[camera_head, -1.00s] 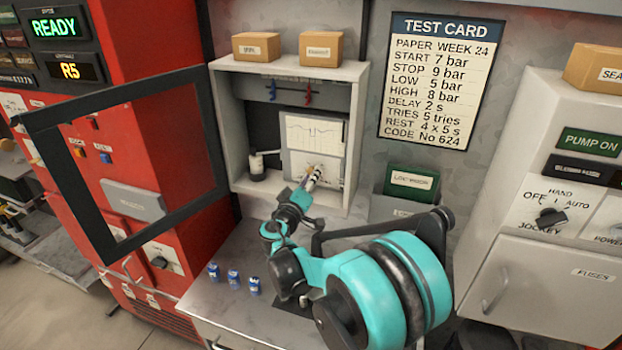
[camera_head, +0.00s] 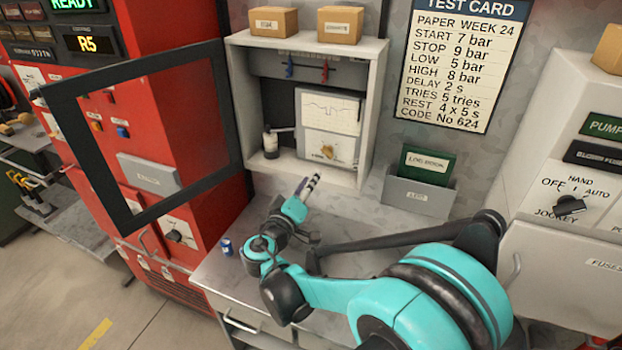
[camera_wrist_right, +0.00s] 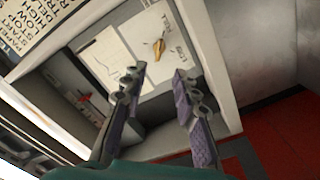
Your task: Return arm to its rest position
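My right arm, teal and black, reaches in from the lower right in the head view. Its gripper (camera_head: 311,184) is over the grey bench, in front of and below the open wall cabinet (camera_head: 375,95). In the right wrist view the two purple-padded fingers of my right gripper (camera_wrist_right: 156,78) stand apart with nothing between them. Beyond them is the chart recorder (camera_head: 329,125) with its paper and brass knob (camera_head: 327,151). The gripper looks clear of the knob. My left gripper is not in view.
A blue can (camera_head: 226,246) stands on the bench (camera_head: 225,275). A green log book (camera_head: 427,163) sits in a wall holder at right.

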